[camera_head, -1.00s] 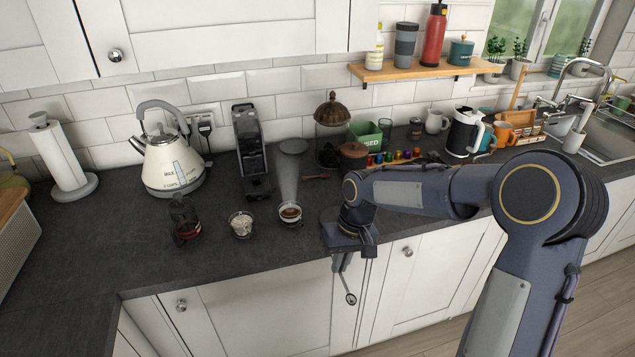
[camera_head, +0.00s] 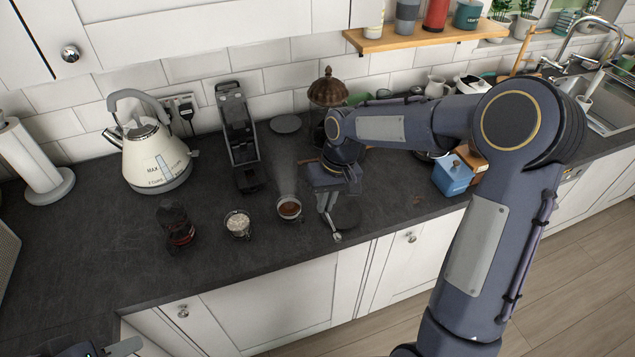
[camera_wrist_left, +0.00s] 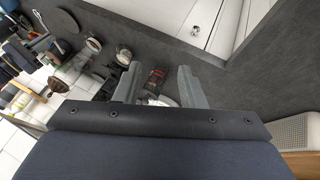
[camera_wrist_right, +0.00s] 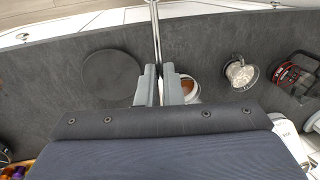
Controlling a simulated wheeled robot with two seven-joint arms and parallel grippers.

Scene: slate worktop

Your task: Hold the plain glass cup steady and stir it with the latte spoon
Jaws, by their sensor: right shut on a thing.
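Two clear glass cups stand on the worktop: one with brown contents (camera_head: 289,208) and one with pale contents (camera_head: 239,224). I cannot tell which the task calls plain. My right gripper (camera_head: 326,190) is shut on the latte spoon (camera_head: 331,222), just right of the brown-filled cup, with the spoon hanging down outside it. In the right wrist view the spoon's metal shaft (camera_wrist_right: 155,28) sticks out past the fingers, and the brown-filled cup (camera_wrist_right: 190,88) is partly hidden by a finger. My left gripper (camera_wrist_left: 160,84) is open and empty; only its tip shows at the head view's bottom left.
A dark round mat (camera_head: 347,214) lies under the spoon area. The front left worktop is clear.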

